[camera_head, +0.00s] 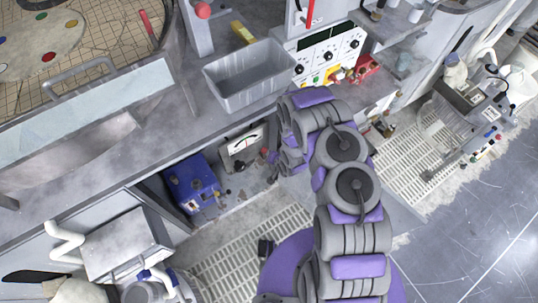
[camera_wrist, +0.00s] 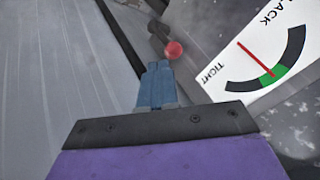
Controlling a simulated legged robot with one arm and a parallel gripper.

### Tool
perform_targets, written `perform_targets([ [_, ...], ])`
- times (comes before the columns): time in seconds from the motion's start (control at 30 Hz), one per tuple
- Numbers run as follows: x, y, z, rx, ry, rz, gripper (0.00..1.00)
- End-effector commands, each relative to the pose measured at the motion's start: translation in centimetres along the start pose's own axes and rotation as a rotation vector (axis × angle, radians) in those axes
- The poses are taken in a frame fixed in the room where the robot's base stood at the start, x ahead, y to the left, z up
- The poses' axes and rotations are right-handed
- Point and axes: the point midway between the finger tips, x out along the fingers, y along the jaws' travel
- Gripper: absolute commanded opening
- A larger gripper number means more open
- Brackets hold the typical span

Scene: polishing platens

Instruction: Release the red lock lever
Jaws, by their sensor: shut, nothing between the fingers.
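A dark lever with a round red knob (camera_wrist: 174,50) shows in the wrist view, just beyond my fingertips and a little to the right. It looks like the red lock lever; whether the fingers touch it I cannot tell. My gripper (camera_wrist: 158,66) has its two blue-grey fingers together with nothing between them. In the head view my gripper (camera_head: 273,161) is low in front of the bench, beside the white gauge (camera_head: 243,146), partly hidden by my arm. The gauge in the wrist view (camera_wrist: 262,62) reads TIGHT at one end, with its red needle at the green band.
A blue box (camera_head: 190,184) stands left of the gauge under the bench. A grey bin (camera_head: 250,77) and a control panel (camera_head: 328,52) stand above on the bench. A floor grating (camera_head: 245,252) lies below. A grey surface (camera_wrist: 55,70) fills the wrist view's left side.

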Motion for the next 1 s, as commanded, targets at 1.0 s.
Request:
perform_targets([
  [1.0, 9.6, 0.2, -0.1, 0.002, 0.000, -0.002, 0.00],
])
